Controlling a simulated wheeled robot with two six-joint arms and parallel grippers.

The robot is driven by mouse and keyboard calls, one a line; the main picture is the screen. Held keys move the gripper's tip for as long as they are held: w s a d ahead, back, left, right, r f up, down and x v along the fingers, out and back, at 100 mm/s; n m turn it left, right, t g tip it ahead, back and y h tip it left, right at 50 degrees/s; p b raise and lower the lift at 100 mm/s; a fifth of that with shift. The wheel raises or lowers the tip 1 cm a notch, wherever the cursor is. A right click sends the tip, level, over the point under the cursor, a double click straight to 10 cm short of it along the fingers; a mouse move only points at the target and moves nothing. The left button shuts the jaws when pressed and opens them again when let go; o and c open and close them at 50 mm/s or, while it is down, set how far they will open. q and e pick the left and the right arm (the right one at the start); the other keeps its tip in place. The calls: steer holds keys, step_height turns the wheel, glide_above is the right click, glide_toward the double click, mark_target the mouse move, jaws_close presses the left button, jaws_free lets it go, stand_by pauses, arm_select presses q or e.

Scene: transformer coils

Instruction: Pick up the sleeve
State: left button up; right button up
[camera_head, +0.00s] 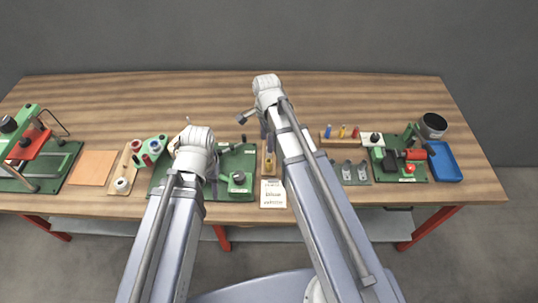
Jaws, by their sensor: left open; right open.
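I cannot tell for sure which small part is the sleeve. A narrow wooden holder (268,170) with a small yellowish part stands near the table's middle, beside my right forearm. My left gripper (213,172) is mostly hidden by its own wrist, above the dark green board (238,160). My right gripper (262,128) hangs under its wrist behind that board and is largely covered by its arm. Both are open, and I see nothing held in either.
A green press (33,150), an orange-brown pad (92,167) and a spool holder (122,182) stand left. Right are a rack of coloured pegs (343,133), a green winding fixture (409,160), a dark cup (433,124) and a blue tray (444,160). The table's back strip is clear.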

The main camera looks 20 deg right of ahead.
arm_select(q)
steer(key=shift+f+b, duration=2.65)
arm_select(e)
steer(key=shift+d+f, duration=0.15)
steer(key=shift+f, duration=1.15)
steer(key=shift+d+f, duration=0.15)
steer(key=shift+f, duration=1.15)
arm_select(q)
steer(key=shift+r, duration=0.1)
arm_select(e)
steer(key=shift+r, duration=0.1)
steer(key=shift+c, duration=0.2)
jaws_close()
